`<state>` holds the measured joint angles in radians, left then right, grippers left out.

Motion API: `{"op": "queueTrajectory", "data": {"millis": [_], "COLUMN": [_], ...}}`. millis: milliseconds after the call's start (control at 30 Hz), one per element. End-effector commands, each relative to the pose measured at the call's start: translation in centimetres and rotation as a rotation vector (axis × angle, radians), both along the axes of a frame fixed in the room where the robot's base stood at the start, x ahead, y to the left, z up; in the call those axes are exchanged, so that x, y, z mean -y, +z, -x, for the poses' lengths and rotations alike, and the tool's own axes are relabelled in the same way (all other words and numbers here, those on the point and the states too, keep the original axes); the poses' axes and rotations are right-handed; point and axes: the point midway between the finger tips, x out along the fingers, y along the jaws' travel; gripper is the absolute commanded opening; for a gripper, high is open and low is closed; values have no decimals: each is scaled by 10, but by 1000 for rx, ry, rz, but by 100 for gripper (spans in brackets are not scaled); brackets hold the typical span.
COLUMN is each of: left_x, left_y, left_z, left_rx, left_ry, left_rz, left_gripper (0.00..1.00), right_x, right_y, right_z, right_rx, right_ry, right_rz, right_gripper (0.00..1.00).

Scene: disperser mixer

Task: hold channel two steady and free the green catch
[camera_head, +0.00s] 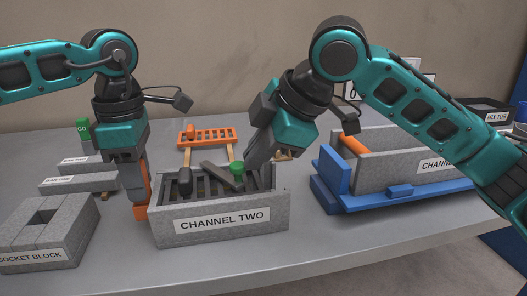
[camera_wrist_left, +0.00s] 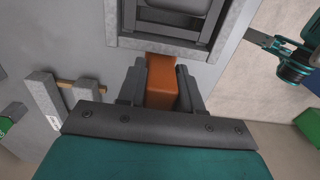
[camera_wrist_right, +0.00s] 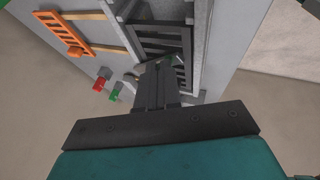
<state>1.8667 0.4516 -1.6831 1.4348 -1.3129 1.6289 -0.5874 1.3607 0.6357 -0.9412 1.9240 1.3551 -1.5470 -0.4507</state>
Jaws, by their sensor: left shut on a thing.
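Channel two (camera_head: 222,224) is a grey labelled trough with dark slats inside, standing on the table. A small green catch (camera_head: 237,168) shows at its back right, beside a slanted grey bar (camera_head: 220,176). My left gripper (camera_head: 140,207) is shut on an orange block (camera_wrist_left: 161,82) at the trough's left end; the block also shows in the head view (camera_head: 141,212). My right gripper (camera_head: 251,163) points down just right of the green catch. Its fingers look closed together in the right wrist view (camera_wrist_right: 158,75), with nothing clearly held. The tips hide part of the trough.
An orange rack (camera_head: 207,135) lies behind the trough. A socket block (camera_head: 45,235) stands at left and a blue cradle (camera_head: 395,200) with another channel at right. Small red (camera_wrist_right: 101,84) and green (camera_wrist_right: 115,95) pieces lie beside my right fingers. The front table is clear.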

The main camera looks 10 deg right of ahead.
Motion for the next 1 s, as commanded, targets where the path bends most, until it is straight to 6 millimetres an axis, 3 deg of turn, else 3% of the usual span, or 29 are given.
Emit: {"op": "queueTrajectory", "data": {"millis": [100, 467, 667, 733, 1000], "left_x": [4, 6, 6, 6, 4], "left_y": [-5, -4, -3, -4, -4], "left_z": [4, 4, 4, 4, 3], "left_rx": [-13, -10, -9, -9, -9], "left_ry": [-19, -24, -24, -22, -15], "left_rz": [0, 4, 6, 6, 3], "left_gripper": [0, 0, 0, 0, 0], "right_x": [-8, -9, -17, -21, -6], "right_y": [-5, -6, 2, 7, 62], "right_z": [0, 3, 29, 44, 74], "right_rx": [-5, -7, 0, 4, 7], "right_ry": [8, 8, 14, 15, 7], "right_rz": [-3, -3, -4, -6, -8], "right_gripper": [0, 0, 0, 0, 0]}}
